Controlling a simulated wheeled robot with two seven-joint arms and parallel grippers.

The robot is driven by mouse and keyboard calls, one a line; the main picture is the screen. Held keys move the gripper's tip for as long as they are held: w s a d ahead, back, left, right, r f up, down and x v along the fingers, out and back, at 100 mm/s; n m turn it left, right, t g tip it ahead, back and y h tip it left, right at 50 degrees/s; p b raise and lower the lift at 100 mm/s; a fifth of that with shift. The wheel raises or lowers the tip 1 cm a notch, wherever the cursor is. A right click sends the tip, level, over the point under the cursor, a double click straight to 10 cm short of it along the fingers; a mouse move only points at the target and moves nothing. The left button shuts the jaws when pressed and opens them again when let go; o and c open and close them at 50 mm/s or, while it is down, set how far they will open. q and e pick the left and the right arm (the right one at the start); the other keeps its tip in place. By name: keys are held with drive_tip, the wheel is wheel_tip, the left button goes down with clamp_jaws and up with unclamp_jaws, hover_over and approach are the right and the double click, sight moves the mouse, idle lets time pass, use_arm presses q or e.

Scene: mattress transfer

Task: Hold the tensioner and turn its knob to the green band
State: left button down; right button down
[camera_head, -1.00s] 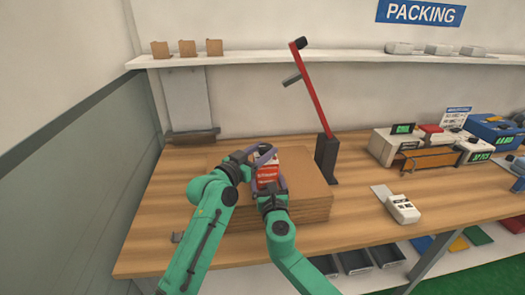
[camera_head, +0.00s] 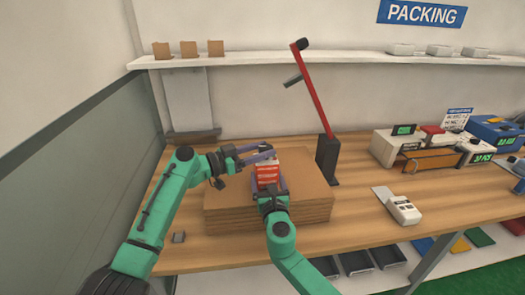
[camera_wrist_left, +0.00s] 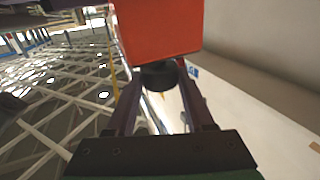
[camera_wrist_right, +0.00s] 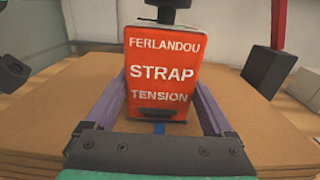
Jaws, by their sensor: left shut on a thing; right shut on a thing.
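The tensioner (camera_head: 267,173) is a red box with white lettering, standing on the cardboard stack. The right wrist view shows its label, "FERLANDOU STRAP TENSION" (camera_wrist_right: 162,74). My right gripper (camera_head: 267,187) is shut on its body, one finger on each side. Its black knob (camera_wrist_left: 158,76) shows between the fingers of my left gripper (camera_head: 264,154). That gripper is shut on the knob, coming in from the left. In the right wrist view only part of the knob (camera_wrist_right: 168,4) shows at the top edge. I cannot see the green band or the knob's setting.
A cardboard stack (camera_head: 305,195) lies under the tensioner on the wooden bench (camera_head: 355,225). A red lever on a black stand (camera_head: 327,160) rises close behind on the right. A white device (camera_head: 403,210) and several boxes stand farther right. The bench's left end is mostly clear.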

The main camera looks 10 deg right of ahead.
use_arm(q)
drive_tip(key=shift+f, duration=0.1)
drive_tip(key=shift+c, duration=1.4)
unclamp_jaws()
drive_tip(key=v, duration=1.2)
drive_tip(key=shift+w+f, duration=0.1)
